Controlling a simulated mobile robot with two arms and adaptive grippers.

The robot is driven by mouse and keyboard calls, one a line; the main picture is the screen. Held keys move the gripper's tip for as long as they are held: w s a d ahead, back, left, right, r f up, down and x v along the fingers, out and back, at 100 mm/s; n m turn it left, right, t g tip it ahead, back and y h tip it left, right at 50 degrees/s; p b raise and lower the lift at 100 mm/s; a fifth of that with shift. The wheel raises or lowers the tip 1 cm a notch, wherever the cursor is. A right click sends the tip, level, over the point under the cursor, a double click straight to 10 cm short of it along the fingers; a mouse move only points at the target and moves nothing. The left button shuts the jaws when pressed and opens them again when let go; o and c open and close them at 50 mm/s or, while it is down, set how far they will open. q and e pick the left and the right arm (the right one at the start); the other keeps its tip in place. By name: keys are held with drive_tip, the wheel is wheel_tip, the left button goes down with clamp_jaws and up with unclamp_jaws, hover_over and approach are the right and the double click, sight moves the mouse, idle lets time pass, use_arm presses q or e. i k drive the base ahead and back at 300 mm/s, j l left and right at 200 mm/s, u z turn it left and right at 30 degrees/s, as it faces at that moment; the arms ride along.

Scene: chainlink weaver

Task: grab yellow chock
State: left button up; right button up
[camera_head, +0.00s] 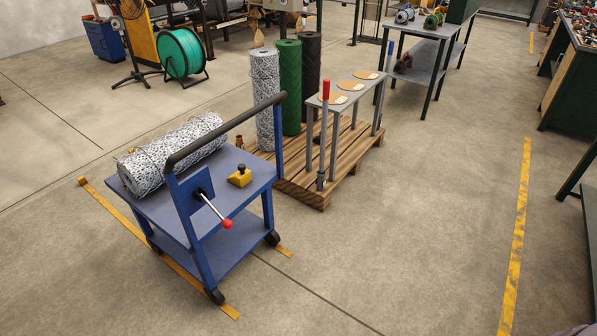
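The yellow chock (239,178) is a small yellow block with a dark knob on top. It sits on the blue cart's (262,181) top shelf, near the right edge. A roll of grey wire mesh (170,155) lies on the same shelf, to the left of the chock and apart from it. Neither of my grippers shows in this view.
A wooden pallet (312,197) behind the cart holds upright mesh rolls (288,85) and a narrow grey stand (347,92). Grey tables (432,28) stand farther back, and a dark green bench (570,95) is at the right. Open concrete floor lies to the cart's right.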

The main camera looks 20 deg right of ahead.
sight(241, 177)
drive_tip(key=z, duration=0.55)
drive_tip(key=i+j+z, duration=0.3)
drive_tip(key=j+z, duration=0.15)
drive_tip(key=j, duration=0.15)
drive_tip(key=i+j+z, duration=0.2)
drive_tip(key=j+z, duration=0.2)
drive_tip(key=j, duration=0.25)
